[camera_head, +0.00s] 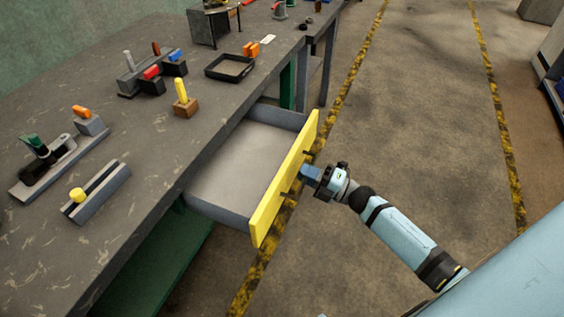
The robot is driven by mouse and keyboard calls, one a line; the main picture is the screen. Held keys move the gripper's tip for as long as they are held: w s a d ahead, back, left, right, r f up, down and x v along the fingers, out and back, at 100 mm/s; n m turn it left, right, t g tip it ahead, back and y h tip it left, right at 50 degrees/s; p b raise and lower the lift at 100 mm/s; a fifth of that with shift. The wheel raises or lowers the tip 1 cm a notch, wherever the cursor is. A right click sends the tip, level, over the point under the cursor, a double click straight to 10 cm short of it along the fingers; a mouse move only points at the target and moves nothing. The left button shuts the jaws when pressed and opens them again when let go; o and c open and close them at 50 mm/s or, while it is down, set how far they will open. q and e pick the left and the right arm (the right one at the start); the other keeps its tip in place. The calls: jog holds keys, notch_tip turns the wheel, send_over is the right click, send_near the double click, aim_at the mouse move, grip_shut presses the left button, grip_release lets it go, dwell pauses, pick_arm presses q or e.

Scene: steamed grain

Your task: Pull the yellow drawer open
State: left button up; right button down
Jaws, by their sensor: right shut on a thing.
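The yellow drawer front (267,211) stands out from the workbench, and the drawer is open. Its grey, empty-looking interior (238,165) shows between the bench edge and the yellow front. My right gripper (305,173) is at the outer face of the yellow front, near its middle, shut on the drawer's dark handle (285,194). The gripped part of the handle is hidden by the fingers. My left gripper is not in view.
The grey workbench (150,215) holds a black tray (230,68), a wooden block with a yellow peg (185,102) and several small fixtures. Open floor (420,130) with yellow-black stripes lies to the right of the drawer.

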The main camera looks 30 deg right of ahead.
jog(key=shift+r+v, duration=0.15)
jog(key=shift+v, duration=0.75)
jog(key=shift+r+v, duration=0.2)
jog(key=shift+v, duration=0.7)
jog(key=c, duration=1.2)
grip_release()
jog(key=v, duration=1.4)
